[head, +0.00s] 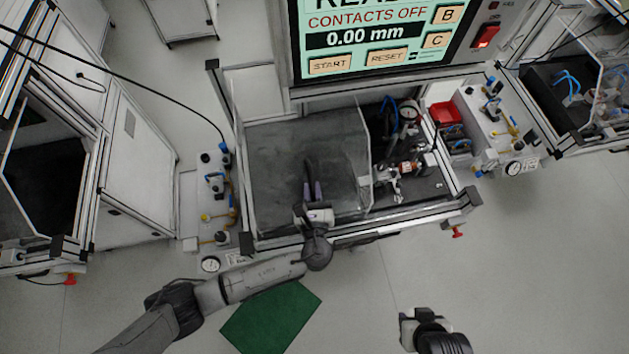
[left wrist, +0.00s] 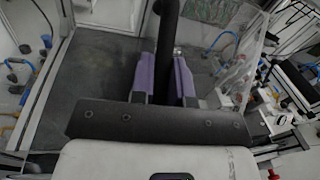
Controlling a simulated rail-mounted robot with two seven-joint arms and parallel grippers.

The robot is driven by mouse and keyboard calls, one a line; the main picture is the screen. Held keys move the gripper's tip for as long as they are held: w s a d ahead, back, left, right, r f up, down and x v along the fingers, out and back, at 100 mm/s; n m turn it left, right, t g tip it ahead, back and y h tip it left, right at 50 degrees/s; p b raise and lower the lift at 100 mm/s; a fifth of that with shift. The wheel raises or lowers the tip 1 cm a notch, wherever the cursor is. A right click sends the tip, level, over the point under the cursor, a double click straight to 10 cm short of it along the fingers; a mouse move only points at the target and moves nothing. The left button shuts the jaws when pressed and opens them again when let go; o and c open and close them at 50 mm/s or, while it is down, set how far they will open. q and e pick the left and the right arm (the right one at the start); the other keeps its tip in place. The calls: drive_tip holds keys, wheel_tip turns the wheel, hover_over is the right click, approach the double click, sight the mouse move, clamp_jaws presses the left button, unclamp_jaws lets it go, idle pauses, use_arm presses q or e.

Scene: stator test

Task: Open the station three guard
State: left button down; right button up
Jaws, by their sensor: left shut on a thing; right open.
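The station three guard (head: 345,150) is a clear panel at the front of the middle station, below the screen; its right edge stands left of the fixture. It also shows in the left wrist view (left wrist: 232,62). A dark upright handle bar (head: 308,168) stands at my left gripper (head: 313,190). In the left wrist view the bar (left wrist: 167,45) passes between the purple fingers, which are shut on it. How the bar joins the panel is hard to see. My right gripper (head: 418,318) is open and empty over the floor at the bottom, apart from the station.
A fixture with a dial gauge (head: 408,112) and blue hoses stands in the station's right part. A red bin (head: 445,113) and a valve panel (head: 490,120) are to its right. Another valve panel (head: 212,200) stands left. A green mat (head: 270,318) lies on open floor.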

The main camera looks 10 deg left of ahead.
use_arm(q)
drive_tip(key=shift+s+a, duration=0.15)
drive_tip(key=shift+a, duration=0.3)
drive_tip(key=c, duration=1.4)
unclamp_jaws()
drive_tip(key=shift+s, duration=0.1)
drive_tip(key=b+v, duration=0.1)
drive_tip(key=v, duration=1.2)
drive_tip(key=shift+s+b, duration=0.3)
drive_tip(key=shift+d, duration=0.1)
